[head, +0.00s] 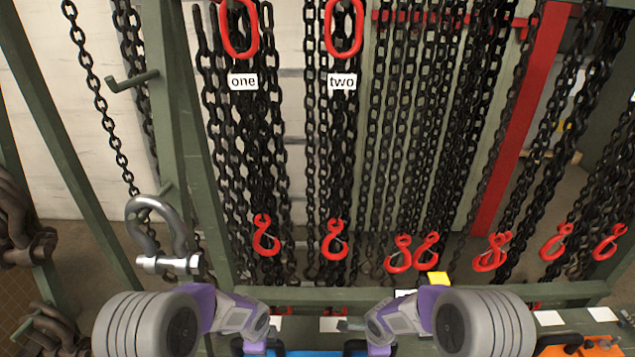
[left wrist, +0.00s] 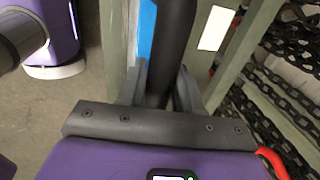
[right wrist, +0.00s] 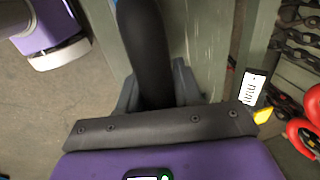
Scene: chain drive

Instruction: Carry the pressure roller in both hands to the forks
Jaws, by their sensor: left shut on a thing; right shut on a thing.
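My left gripper (head: 257,343) and my right gripper (head: 378,343) are side by side at the bottom of the head view, pointing inward and down. In the left wrist view the left fingers are shut around a thick dark bar (left wrist: 172,45). In the right wrist view the right fingers are shut around a similar dark, rounded bar (right wrist: 145,45). A blue surface (head: 312,353) shows between the grippers at the bottom edge of the head view. I cannot tell whether the bars and blue surface are one pressure roller; most is out of view. I cannot make out the forks.
A green rack frame (head: 185,130) with hanging black chains (head: 405,120) and red hooks (head: 335,240) stands ahead. Labels read "one" (head: 243,81) and "two" (head: 342,81). A large grey shackle (head: 160,235) hangs at left. A green rail (head: 420,294) runs close beyond my grippers.

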